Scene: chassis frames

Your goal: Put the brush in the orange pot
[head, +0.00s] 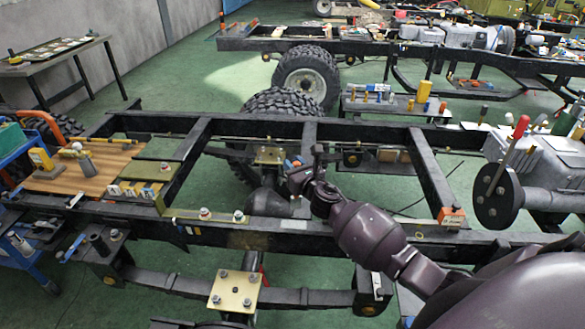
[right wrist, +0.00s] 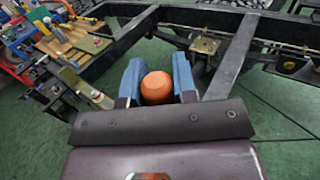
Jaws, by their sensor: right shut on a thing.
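My right gripper (head: 298,164) is above the gap between the rails of the near chassis frame, with its arm coming in from the lower right. In the right wrist view, its two blue fingers (right wrist: 157,82) are shut on a round orange thing (right wrist: 156,88). I see only the rounded end of this thing; I cannot tell whether it is part of the brush or the pot. I cannot make out a brush or an orange pot for certain elsewhere. My left gripper is not in view.
A wooden board (head: 90,178) with small items lies on the chassis frame (head: 290,238) at left. A small orange-and-white block (head: 451,217) sits on the frame at right. A grey gearbox (head: 530,165) with a red-handled lever stands far right. The frame's middle bays are open.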

